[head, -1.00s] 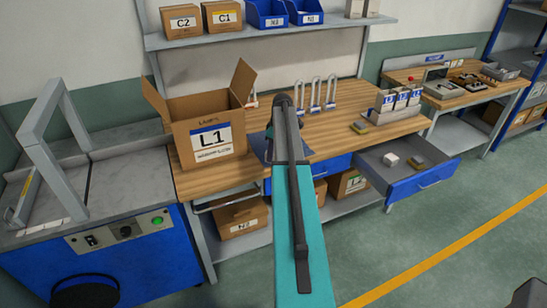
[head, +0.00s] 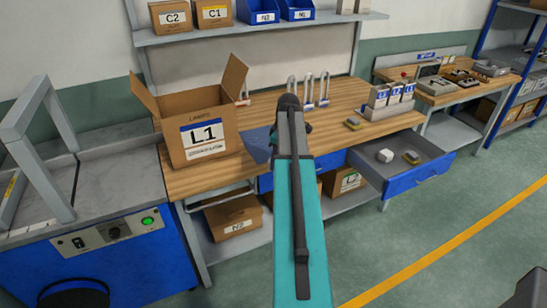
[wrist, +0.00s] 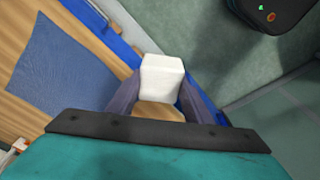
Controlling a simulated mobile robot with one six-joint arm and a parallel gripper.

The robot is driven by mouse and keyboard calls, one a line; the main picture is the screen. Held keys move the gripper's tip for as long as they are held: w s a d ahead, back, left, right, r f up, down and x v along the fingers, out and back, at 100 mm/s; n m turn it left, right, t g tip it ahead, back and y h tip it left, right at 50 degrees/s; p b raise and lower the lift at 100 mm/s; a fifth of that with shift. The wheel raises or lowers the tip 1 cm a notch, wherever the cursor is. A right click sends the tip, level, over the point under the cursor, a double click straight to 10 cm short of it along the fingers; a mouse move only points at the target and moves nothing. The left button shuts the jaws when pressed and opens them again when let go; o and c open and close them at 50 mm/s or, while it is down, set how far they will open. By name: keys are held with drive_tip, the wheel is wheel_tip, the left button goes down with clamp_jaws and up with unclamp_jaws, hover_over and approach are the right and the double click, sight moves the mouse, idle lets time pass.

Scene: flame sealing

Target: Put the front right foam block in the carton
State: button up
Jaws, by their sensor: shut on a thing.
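My gripper (wrist: 160,92) is shut on a white foam block (wrist: 162,75) in the wrist view, with a dark finger on each side of it. My arm hides the gripper and the held block in the head view. The open brown carton (head: 204,138) labelled L1 stands upright on the left part of the wooden bench, flaps raised, left of my arm. Its inside is mostly hidden. Another white block (head: 385,156) lies in the open blue drawer at the right, apart from my gripper.
A blue mat (wrist: 60,72) lies on the bench, partly hidden by my arm in the head view. Padlock-like items (head: 308,92) and a label rack (head: 388,101) stand at the back.

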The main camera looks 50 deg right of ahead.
drive_tip(key=shift+s+a+r+b, duration=0.1)
drive_tip(key=shift+s+a+b, duration=0.2)
drive_tip(key=shift+s, duration=0.45)
drive_tip(key=shift+s+a+r+b, duration=0.1)
drive_tip(key=shift+s+a, duration=0.25)
drive_tip(key=shift+s, duration=0.4)
drive_tip(key=shift+s+a+r+b, duration=0.1)
drive_tip(key=shift+s+a+b, duration=0.2)
drive_tip(key=shift+s, duration=0.45)
drive_tip(key=w+a+r, duration=0.4)
drive_tip(key=w+a, duration=0.2)
drive_tip(key=a, duration=0.5)
drive_tip(key=w+a+r+n+b, duration=0.1)
drive_tip(key=w+a+r, duration=0.3)
drive_tip(key=w+a, duration=0.55)
drive_tip(key=w+a+r, duration=0.4)
drive_tip(key=a, duration=1)
drive_tip(key=a+r, duration=0.2)
drive_tip(key=a, duration=0.5)
drive_tip(key=a+r+n, duration=0.1)
drive_tip(key=a+r, duration=0.1)
drive_tip(key=a, duration=0.5)
drive_tip(key=shift+w+r+b, duration=0.15)
drive_tip(key=shift+r+b, duration=0.2)
drive_tip(key=shift+r, duration=0.05)
